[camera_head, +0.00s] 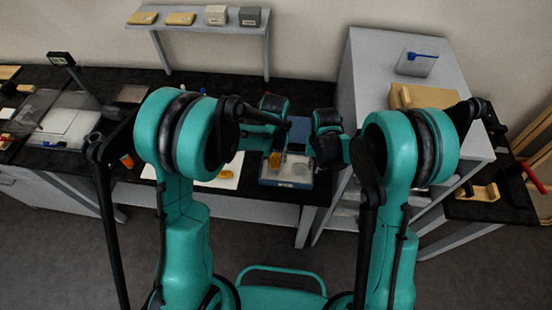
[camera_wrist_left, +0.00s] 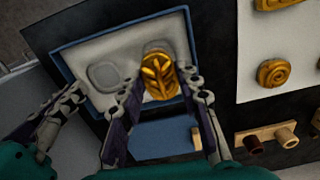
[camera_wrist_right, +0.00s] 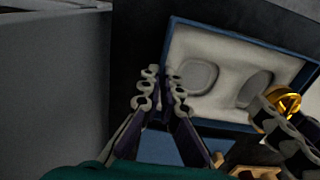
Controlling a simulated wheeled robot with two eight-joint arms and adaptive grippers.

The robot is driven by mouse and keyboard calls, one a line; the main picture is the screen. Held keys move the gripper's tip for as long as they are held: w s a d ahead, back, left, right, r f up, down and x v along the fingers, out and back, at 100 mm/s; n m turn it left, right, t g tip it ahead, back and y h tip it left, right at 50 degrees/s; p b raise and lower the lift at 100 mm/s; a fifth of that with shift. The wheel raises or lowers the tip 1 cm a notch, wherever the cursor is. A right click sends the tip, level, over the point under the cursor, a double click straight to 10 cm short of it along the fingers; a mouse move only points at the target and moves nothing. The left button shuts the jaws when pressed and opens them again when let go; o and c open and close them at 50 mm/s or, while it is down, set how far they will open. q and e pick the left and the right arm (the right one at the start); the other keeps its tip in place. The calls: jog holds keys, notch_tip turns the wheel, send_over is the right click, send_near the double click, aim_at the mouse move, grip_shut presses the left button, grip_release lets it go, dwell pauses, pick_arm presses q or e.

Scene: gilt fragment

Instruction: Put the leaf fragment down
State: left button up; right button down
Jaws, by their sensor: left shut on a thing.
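The leaf fragment (camera_wrist_left: 160,80) is a gold oval with a raised leaf pattern. My left gripper (camera_wrist_left: 163,98) is shut on it, with a finger on each side. In the left wrist view it overlaps the white lining of a blue-rimmed box (camera_wrist_left: 97,45). The lining has a clear recess (camera_wrist_left: 103,77) at left; the fragment partly covers the other. In the right wrist view both recesses of the box (camera_wrist_right: 225,118) show, and the fragment (camera_wrist_right: 285,101) appears at the box's right edge. My right gripper (camera_wrist_right: 163,80) is shut and empty beside the box.
A grey cabinet (camera_head: 375,70) rises right of the box. A wall shelf (camera_head: 198,27) is behind the bench.

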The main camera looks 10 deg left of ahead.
aim_at(275, 159)
pick_arm(q)
notch_tip(275, 159, down, 3)
jog(key=shift+f, duration=0.15)
jog(key=shift+s+f, duration=0.1)
jog(key=shift+f, duration=0.1)
pick_arm(e)
jog(key=shift+s, duration=0.1)
pick_arm(q)
jog(key=shift+s+f, duration=0.15)
jog(key=shift+f, duration=0.25)
jog(key=shift+c, duration=0.2)
pick_arm(e)
jog(key=shift+s+r, duration=0.1)
jog(key=shift+s, duration=0.05)
pick_arm(q)
jog(key=o, duration=1)
jog(key=shift+f, duration=0.1)
jog(key=shift+r, duration=0.2)
